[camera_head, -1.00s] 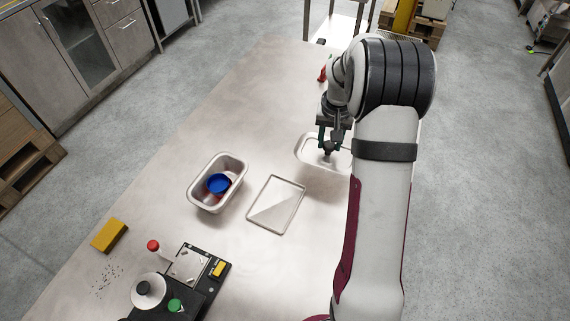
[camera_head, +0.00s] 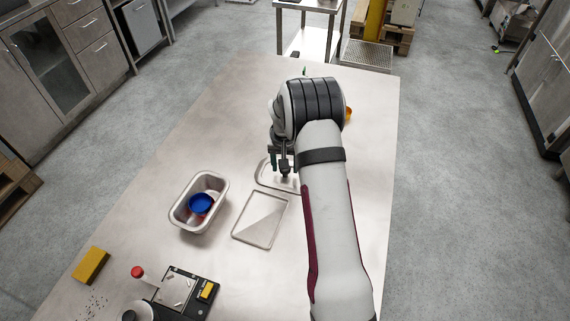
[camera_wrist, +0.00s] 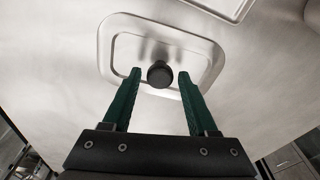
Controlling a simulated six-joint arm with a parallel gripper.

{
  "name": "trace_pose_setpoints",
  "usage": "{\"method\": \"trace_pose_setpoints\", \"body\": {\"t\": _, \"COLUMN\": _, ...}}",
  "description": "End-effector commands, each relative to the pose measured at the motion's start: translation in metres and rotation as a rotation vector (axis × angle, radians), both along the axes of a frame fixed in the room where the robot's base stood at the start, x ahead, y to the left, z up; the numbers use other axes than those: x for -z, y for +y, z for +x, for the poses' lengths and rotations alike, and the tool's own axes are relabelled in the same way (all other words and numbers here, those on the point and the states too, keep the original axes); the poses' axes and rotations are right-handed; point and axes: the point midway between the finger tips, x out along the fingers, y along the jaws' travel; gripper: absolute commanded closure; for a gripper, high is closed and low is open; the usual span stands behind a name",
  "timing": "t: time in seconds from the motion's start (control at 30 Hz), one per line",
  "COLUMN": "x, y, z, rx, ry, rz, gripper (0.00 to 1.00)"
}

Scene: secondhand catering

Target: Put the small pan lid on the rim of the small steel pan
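The pan lid (camera_wrist: 115,50) is a rounded rectangular steel lid with a dark round knob (camera_wrist: 160,74). In the head view the lid (camera_head: 262,183) lies beyond the flat tray, partly hidden by my arm. My gripper (camera_wrist: 159,76) has green fingers, spread apart on either side of the knob with a visible gap at each side. In the head view my gripper (camera_head: 284,170) is over the lid. The steel pan (camera_head: 182,218) stands upright to the left, open, with a blue round thing (camera_head: 201,204) and something red inside.
A yellow block (camera_head: 91,265) and a black device (camera_head: 183,295) with a red knob are at the near left. An orange thing (camera_head: 348,113) shows behind my arm. The table's far left is clear.

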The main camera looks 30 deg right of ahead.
Motion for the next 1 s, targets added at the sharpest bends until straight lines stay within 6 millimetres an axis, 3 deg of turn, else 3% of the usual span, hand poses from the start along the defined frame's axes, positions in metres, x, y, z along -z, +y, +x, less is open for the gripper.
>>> {"method": "trace_pose_setpoints", "body": {"t": 0.37, "x": -0.005, "y": 0.000, "z": 0.000, "rx": 0.000, "ry": -0.002, "rz": -0.001, "gripper": 0.29}}
{"method": "trace_pose_setpoints", "body": {"t": 0.73, "x": -0.098, "y": 0.006, "z": -0.009, "rx": 0.000, "ry": -0.003, "rz": -0.001, "gripper": 0.29}}
{"method": "trace_pose_setpoints", "body": {"t": 0.87, "x": -0.117, "y": 0.007, "z": -0.011, "rx": 0.000, "ry": -0.002, "rz": 0.000, "gripper": 0.29}}
{"method": "trace_pose_setpoints", "body": {"t": 1.0, "x": -0.123, "y": 0.008, "z": -0.012, "rx": 0.000, "ry": 0.000, "rz": 0.000, "gripper": 0.29}}
